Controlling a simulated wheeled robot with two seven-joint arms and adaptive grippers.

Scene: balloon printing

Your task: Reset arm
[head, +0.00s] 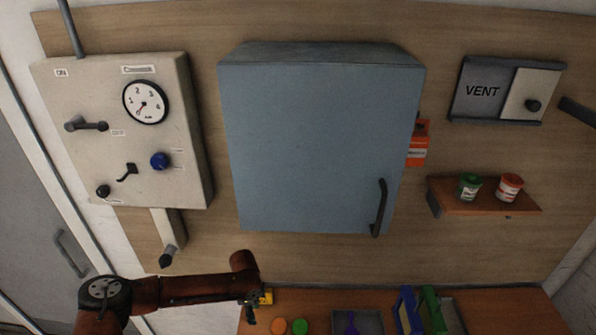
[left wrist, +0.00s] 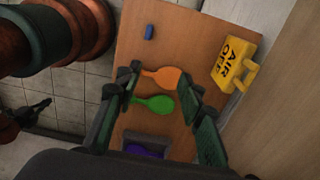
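My left arm (head: 190,290) comes in from the lower left of the head view. Its left gripper (head: 251,304) is small and partly hidden there, above the table's left end. In the left wrist view the left gripper (left wrist: 158,80) is open and empty, its two green-padded fingers well apart. Beyond the fingers, an orange balloon (left wrist: 165,77) and a green balloon (left wrist: 155,104) lie flat on the wooden table. Both show in the head view, orange (head: 278,326) and green (head: 300,326). My right gripper is in neither view.
A yellow AIR OFF tag (left wrist: 235,64) stands at the table edge near the wall. A tray (head: 372,316) holds a purple balloon (head: 351,325). Blue (head: 409,312) and green (head: 433,312) upright pieces stand farther right. The blue-grey cabinet (head: 315,140) is closed; a gauge panel (head: 125,130) hangs left.

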